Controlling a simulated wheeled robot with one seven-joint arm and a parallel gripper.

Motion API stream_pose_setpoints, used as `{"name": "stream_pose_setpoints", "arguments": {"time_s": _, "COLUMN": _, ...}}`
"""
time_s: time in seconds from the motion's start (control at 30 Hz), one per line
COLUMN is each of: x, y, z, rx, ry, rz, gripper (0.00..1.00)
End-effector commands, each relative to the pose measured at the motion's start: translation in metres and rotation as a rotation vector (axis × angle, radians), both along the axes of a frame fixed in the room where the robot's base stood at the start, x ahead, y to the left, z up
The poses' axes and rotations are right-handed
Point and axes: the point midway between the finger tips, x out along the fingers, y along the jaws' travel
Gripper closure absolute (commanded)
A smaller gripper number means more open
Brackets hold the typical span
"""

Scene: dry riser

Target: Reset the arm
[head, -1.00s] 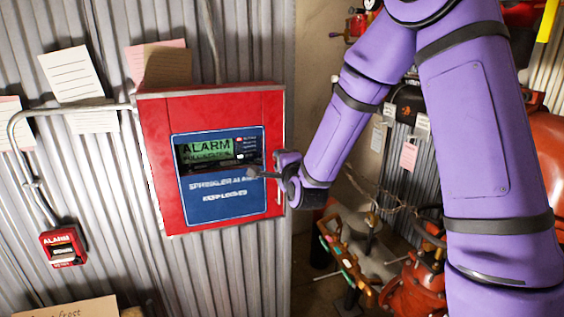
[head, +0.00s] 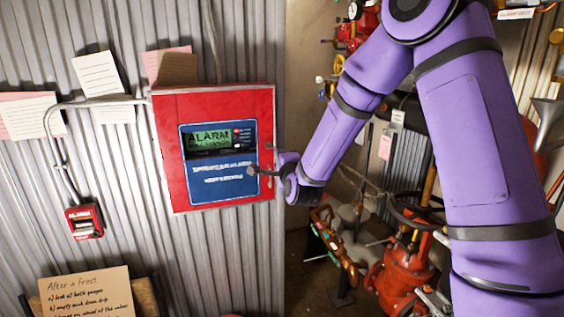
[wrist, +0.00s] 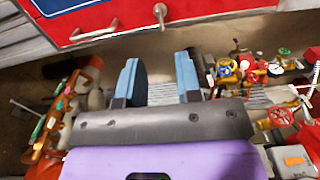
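My arm (head: 460,150) is bent, purple with black bands, and fills the right half of the head view. My gripper (head: 256,171) is at the lower right of the red alarm panel (head: 170,150), overlapping its blue face in the picture; I cannot tell if they touch. In the wrist view my gripper (wrist: 159,78) has two blue fingers spread apart with nothing between them. The panel's lower edge (wrist: 120,18) with a small metal knob (wrist: 160,12) lies ahead of the fingers. The panel's screen (head: 210,137) reads ALARM.
A small red alarm pull box (head: 84,221) hangs on the corrugated wall, with paper notes above. A cardboard note (head: 88,293) stands at the lower left. Red valves and pipes (head: 402,275) and a rack with coloured handles (head: 335,245) crowd the space beyond the arm.

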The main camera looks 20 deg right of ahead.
Motion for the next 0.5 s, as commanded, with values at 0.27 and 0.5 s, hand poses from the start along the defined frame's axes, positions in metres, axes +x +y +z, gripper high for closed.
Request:
{"name": "stream_pose_setpoints", "arguments": {"time_s": 0.27, "x": 0.0, "y": 0.0, "z": 0.001, "rx": -0.004, "ry": 0.002, "rz": 0.001, "gripper": 0.68}}
{"name": "stream_pose_setpoints", "arguments": {"time_s": 0.5, "x": -0.016, "y": 0.0, "z": 0.028, "rx": -0.161, "ry": 0.083, "rz": 0.047, "gripper": 0.68}}
